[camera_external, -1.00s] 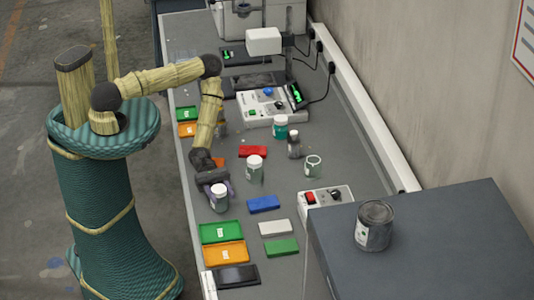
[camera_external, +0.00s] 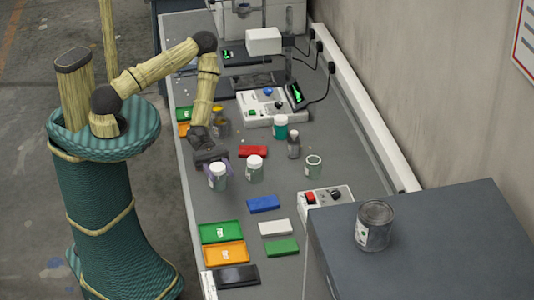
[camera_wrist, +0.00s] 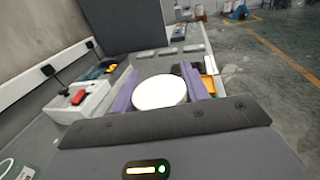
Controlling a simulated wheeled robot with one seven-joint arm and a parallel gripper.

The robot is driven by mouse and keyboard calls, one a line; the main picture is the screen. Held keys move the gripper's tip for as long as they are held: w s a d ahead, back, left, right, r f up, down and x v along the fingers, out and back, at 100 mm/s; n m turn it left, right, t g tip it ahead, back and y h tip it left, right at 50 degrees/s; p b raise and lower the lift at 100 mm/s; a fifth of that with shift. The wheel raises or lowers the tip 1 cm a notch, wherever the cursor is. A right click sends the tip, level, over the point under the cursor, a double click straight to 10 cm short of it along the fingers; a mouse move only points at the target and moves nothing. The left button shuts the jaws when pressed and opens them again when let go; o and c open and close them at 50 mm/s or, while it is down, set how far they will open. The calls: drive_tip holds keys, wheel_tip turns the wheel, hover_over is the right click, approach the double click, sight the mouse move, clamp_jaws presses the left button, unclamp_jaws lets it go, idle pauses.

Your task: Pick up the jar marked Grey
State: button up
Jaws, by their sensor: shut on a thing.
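My gripper (camera_external: 216,171) is shut on a jar with a white lid (camera_external: 217,180), held upright over the left side of the bench. In the wrist view its round white lid (camera_wrist: 160,93) sits between my two purple fingers (camera_wrist: 123,93). The label on the held jar is too small to read, so I cannot tell whether it says Grey. A similar white-lidded jar (camera_external: 254,170) stands just to the right of it. A smaller jar with a pale ring-like top (camera_external: 314,167) stands further right.
A teal jar (camera_external: 281,130) and a grey bottle (camera_external: 294,147) stand behind. A red block (camera_external: 253,152) and blue block (camera_external: 263,204) lie nearby. Green (camera_external: 221,232) and orange (camera_external: 226,254) trays are at the front. A grey cabinet (camera_external: 430,240) with a metal tin (camera_external: 374,226) stands at right.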

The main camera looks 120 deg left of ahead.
drive_tip(key=shift+r, duration=0.45)
idle(0.3)
